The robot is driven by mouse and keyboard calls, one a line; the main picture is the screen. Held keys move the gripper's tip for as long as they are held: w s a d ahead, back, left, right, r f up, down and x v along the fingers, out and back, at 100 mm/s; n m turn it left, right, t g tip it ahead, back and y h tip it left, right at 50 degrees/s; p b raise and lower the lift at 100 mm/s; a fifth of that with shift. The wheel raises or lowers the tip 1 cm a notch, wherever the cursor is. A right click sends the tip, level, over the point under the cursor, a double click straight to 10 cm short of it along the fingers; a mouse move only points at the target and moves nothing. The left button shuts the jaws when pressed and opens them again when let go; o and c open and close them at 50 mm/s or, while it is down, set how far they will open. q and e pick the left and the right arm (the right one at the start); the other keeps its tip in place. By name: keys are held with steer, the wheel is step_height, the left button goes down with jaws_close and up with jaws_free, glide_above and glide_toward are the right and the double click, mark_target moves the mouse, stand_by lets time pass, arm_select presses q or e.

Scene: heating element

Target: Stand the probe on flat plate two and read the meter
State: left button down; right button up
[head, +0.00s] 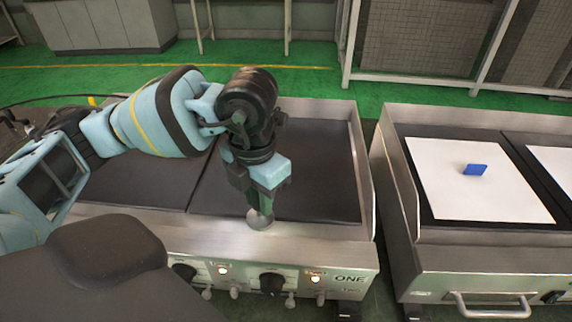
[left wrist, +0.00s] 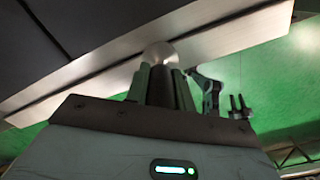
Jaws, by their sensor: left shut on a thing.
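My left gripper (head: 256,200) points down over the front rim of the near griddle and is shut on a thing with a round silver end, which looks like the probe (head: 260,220). The griddle has two dark flat plates side by side, the right one (head: 320,165) behind the gripper and the left one (head: 160,185) partly behind my arm. No meter reading can be made out. My right gripper is not in view.
The griddle's front panel (head: 330,262) has dark knobs, lit lamps and the words ONE and TWO at its right end. A second griddle (head: 480,258) stands to the right across a narrow gap, with white sheets (head: 450,205) and a small blue thing (head: 475,169) on it.

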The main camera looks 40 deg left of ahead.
arm_select(q)
steer(key=w+a, duration=0.1)
steer(key=w, duration=0.4)
steer(key=w+a+f, duration=0.1)
steer(key=w, duration=0.4)
steer(key=w+a+f, duration=0.1)
steer(key=w, duration=0.4)
steer(key=shift+a, duration=0.3)
steer(key=shift+f, duration=1.45)
steer(key=shift+f, duration=0.15)
steer(key=c, duration=1.2)
jaws_free()
steer(key=shift+s, duration=0.1)
